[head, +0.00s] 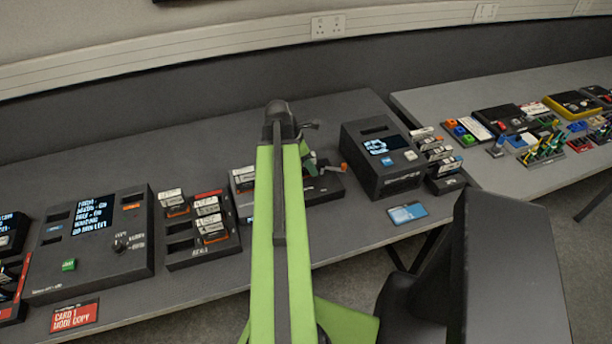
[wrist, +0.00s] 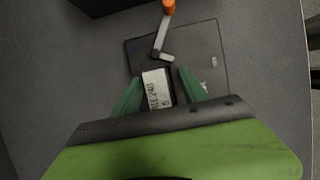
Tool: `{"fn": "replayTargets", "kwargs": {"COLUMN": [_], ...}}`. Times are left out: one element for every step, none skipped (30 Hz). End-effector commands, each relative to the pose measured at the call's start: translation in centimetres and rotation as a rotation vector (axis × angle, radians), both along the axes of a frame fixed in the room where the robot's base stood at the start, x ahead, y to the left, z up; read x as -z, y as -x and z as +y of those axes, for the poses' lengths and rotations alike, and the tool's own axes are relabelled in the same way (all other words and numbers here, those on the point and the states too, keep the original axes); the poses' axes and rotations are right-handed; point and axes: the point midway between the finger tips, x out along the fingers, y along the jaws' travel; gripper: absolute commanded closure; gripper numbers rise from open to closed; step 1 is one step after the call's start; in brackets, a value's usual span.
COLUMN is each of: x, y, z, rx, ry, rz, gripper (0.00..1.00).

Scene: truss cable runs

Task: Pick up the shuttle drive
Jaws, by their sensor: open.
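In the wrist view a dark drive with a white label (wrist: 155,90) sits on a flat black dock (wrist: 205,45) that has a crank lever. The label print is too small to read surely, so I cannot tell for certain that it is the shuttle drive. My gripper (wrist: 160,76) is open, its green fingers on either side of the drive, with no clear grip on it. In the head view my gripper (head: 309,158) is beyond my green arm, over the black dock (head: 325,186); my arm hides the drive there.
The dock's crank has an orange knob (wrist: 168,6) just ahead of the fingers. A black box with a screen (head: 383,155) stands to the right, with a blue card (head: 407,212) before it. A drive rack (head: 180,256) and a copier console (head: 90,245) stand left.

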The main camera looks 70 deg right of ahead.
Motion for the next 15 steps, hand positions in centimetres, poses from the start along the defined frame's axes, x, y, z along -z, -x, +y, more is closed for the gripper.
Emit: {"fn": "replayTargets", "kwargs": {"x": [-0.10,-0.17,-0.19,-0.20,-0.20,-0.21,-0.22,-0.22,-0.22,-0.22,-0.21,-0.21,-0.21,-0.21,-0.21], "y": [0.00,0.00,0.00,-0.01,0.00,0.00,0.00,0.00,0.00,0.01,0.01,0.01,0.02,0.02,0.02], "z": [0.00,0.00,0.00,0.01,0.01,0.02,0.01,0.01,0.01,0.02,0.01,0.01,0.01,0.01,0.01], "rx": [0.000,0.000,0.000,0.000,0.000,0.000,0.000,0.000,0.000,0.000,0.000,0.000,0.000,0.000,0.001], "ry": [0.000,0.000,0.000,0.000,0.000,0.000,0.000,0.000,0.000,0.000,0.000,0.000,0.000,0.000,0.000], "rz": [0.000,0.000,0.000,0.000,0.000,0.000,0.000,0.000,0.000,0.000,0.000,0.000,0.000,0.000,0.000], "gripper": [0.49,0.49,0.49,0.49,0.52,0.57,0.61,0.65,0.70,0.74,0.78,0.83,0.87,0.91,0.96]}}
